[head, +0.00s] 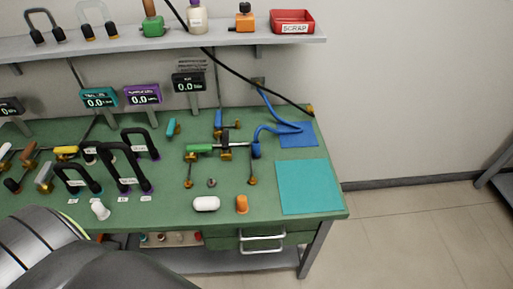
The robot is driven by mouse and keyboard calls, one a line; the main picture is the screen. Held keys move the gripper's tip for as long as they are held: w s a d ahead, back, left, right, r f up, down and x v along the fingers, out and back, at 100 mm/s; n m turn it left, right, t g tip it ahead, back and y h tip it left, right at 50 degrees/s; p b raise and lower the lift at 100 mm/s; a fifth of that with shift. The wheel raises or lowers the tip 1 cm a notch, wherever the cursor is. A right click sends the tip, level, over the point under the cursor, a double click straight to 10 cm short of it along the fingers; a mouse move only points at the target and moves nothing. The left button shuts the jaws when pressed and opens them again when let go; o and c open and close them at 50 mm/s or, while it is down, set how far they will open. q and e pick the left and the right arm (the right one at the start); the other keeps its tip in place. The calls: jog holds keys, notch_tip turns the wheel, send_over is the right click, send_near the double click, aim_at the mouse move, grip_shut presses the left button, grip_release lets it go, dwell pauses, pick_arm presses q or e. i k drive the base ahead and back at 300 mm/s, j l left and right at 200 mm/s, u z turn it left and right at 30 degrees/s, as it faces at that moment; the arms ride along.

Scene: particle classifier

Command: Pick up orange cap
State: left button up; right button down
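A small orange cap (241,204) stands near the front edge of the green workbench (185,221), right of a white capsule-shaped piece (206,204). The bench surface around the cap is clear, and nothing touches it. Neither of my grippers shows in the head view.
A teal mat (308,187) and a smaller blue mat (297,134) lie at the right. Valves and pipe fittings (200,148) stand behind the cap. Several black handle-shaped pieces (140,143) stand to the left. A red SCRAP bin (292,21) sits on the shelf (160,44).

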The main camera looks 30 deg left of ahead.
aim_at(242, 200)
jog(key=u, duration=1)
